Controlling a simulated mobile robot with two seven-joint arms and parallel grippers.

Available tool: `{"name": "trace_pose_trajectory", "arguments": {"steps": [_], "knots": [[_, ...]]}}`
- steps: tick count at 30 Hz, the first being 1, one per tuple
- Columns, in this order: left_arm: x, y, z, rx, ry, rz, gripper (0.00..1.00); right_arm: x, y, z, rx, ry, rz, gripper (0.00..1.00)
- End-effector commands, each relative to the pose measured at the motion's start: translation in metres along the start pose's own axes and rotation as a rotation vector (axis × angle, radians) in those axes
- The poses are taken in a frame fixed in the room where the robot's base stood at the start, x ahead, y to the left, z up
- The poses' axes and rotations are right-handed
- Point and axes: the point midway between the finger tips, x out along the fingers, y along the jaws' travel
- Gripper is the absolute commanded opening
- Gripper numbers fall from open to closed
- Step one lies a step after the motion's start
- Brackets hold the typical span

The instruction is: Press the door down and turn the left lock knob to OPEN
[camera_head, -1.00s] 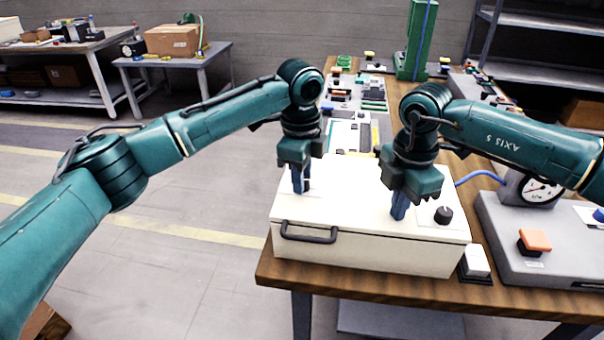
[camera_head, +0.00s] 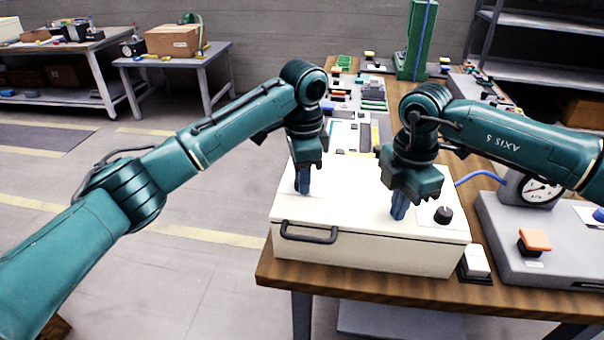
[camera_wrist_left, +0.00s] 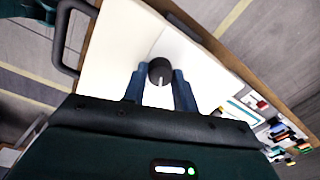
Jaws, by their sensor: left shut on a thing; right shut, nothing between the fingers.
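A white box with a flat door (camera_head: 345,215) on top stands on the wooden table, its dark handle (camera_head: 309,232) at the front left. My left gripper (camera_head: 302,192) points down at the door's left side. In the left wrist view its two blue fingers (camera_wrist_left: 160,88) are shut on the round black left lock knob (camera_wrist_left: 160,70), which has a white pointer line. In the head view the gripper hides this knob. My right gripper (camera_head: 398,216) is shut and empty, its fingertips at the door's right side, beside the right black knob (camera_head: 443,214). The door looks flat.
A small white switch (camera_head: 476,261) sits by the box's front right corner. Several parts lie behind the box. The table's front edge (camera_head: 380,294) is close to the box.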

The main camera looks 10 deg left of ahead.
Motion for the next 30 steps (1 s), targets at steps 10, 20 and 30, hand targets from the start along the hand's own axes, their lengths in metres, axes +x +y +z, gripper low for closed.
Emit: {"name": "trace_pose_trajectory", "arguments": {"steps": [10, 20, 30], "knots": [[0.0002, 0.0016, -0.0013, -0.324, -0.018, 0.004, 0.05, 0.0061, -0.0018, -0.001, -0.002, 0.001, -0.009, 0.0], [-0.0001, 0.0014, -0.002, -0.633, -0.034, 0.005, 0.05, 0.0061, -0.0016, -0.0009, -0.002, 0.001, -0.009, 0.0], [-0.0005, 0.0006, -0.0016, -0.888, -0.048, 0.003, 0.05, 0.0061, -0.0015, -0.0008, -0.002, 0.001, -0.008, 0.0]]}}
